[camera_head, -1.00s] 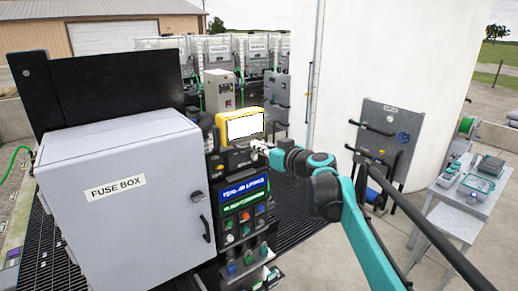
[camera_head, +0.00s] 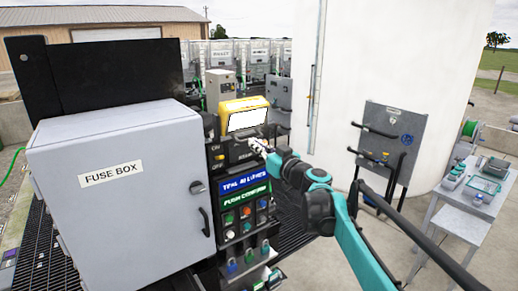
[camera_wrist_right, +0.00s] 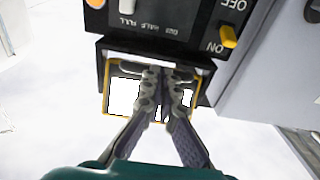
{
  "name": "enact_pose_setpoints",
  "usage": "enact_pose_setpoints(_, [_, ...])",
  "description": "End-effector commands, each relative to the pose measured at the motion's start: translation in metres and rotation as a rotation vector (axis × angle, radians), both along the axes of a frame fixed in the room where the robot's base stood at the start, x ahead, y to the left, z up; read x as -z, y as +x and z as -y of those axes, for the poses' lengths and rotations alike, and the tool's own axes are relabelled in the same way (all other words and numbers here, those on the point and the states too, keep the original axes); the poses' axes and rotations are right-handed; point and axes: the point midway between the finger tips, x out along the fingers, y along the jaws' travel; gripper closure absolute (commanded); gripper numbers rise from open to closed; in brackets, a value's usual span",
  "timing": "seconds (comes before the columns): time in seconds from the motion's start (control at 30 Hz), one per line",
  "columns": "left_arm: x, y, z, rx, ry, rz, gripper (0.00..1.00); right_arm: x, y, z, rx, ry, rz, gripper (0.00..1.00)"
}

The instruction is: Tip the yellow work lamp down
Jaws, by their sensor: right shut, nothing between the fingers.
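The yellow work lamp (camera_head: 243,103) with a bright white face stands on top of the black control panel, right of the fuse box. Its face is tilted back, pointing partly upward. In the right wrist view the lamp's yellow frame and white face (camera_wrist_right: 123,97) show behind my fingers. My right gripper (camera_head: 254,144) is shut and empty, in front of the lamp's lower edge. In the right wrist view its fingertips (camera_wrist_right: 165,72) overlap the lamp face close to the black housing; I cannot tell whether they touch it. My left gripper is not in view.
The grey fuse box (camera_head: 120,190) fills the left front. Below the lamp, the panel holds switches and several coloured buttons (camera_head: 246,212). A white tank (camera_head: 390,80) stands behind my right arm. A grey table (camera_head: 465,205) with devices is at the right.

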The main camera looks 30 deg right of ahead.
Motion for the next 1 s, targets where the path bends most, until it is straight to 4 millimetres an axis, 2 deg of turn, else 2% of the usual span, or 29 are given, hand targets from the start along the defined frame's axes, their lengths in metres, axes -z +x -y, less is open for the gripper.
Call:
enact_pose_setpoints(0.1, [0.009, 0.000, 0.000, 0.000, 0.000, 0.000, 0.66, 0.010, 0.008, -0.002, -0.002, 0.000, 0.000, 1.00])
enact_pose_setpoints(0.4, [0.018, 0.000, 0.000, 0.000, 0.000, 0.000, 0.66, 0.022, 0.024, -0.002, -0.001, 0.000, -0.001, 1.00])
enact_pose_setpoints(1.0, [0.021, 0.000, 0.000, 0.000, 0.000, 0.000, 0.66, 0.025, 0.031, -0.003, -0.001, 0.000, -0.001, 1.00])
